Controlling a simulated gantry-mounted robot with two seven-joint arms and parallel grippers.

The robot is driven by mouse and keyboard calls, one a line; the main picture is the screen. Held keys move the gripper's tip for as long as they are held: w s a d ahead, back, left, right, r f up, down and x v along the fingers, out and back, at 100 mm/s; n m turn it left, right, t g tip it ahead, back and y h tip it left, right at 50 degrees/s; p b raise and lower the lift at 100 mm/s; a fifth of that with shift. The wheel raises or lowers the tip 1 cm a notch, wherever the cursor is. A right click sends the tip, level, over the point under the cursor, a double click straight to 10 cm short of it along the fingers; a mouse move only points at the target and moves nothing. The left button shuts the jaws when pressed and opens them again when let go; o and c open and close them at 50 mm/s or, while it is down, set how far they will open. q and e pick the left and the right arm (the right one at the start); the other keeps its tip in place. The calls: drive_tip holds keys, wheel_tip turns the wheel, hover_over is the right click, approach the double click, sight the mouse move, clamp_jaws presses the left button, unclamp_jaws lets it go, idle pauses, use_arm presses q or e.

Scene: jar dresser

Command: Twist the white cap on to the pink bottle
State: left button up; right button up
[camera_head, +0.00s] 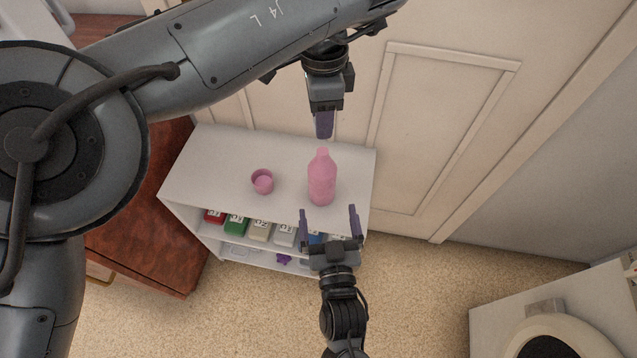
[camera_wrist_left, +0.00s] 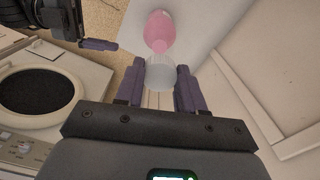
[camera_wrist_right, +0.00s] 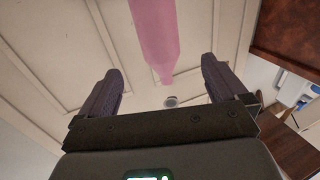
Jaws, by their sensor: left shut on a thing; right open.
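The pink bottle (camera_head: 322,180) stands upright on the white dresser top (camera_head: 215,155); it also shows in the left wrist view (camera_wrist_left: 160,33) and the right wrist view (camera_wrist_right: 156,35). My left gripper (camera_head: 324,136) is above and behind the bottle, fingers pointing down. It is shut on the white cap (camera_wrist_left: 160,75), which sits between its fingertips close to the bottle's neck. The cap is hidden in the head view. My right gripper (camera_head: 328,210) is open and empty in front of the bottle, its fingers pointing towards the bottle's lower part but apart from it.
A small pink open cup (camera_head: 262,182) stands left of the bottle. Labelled coloured boxes (camera_head: 260,230) fill the shelf below the top. A panelled white door (camera_head: 435,135) is behind the dresser. A brown wooden cabinet (camera_head: 150,245) stands at left; a white appliance (camera_head: 495,315) at lower right.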

sight(322, 173)
drive_tip(key=shift+w, duration=0.1)
drive_tip(key=w, duration=0.4)
drive_tip(key=w+a, duration=0.1)
drive_tip(key=w, duration=0.6)
drive_tip(key=shift+w+a, duration=0.25)
drive_tip(key=shift+w, duration=0.15)
drive_tip(key=shift+c, duration=0.5)
drive_tip(key=c, duration=1.4)
use_arm(q)
drive_tip(key=shift+f, duration=2.5)
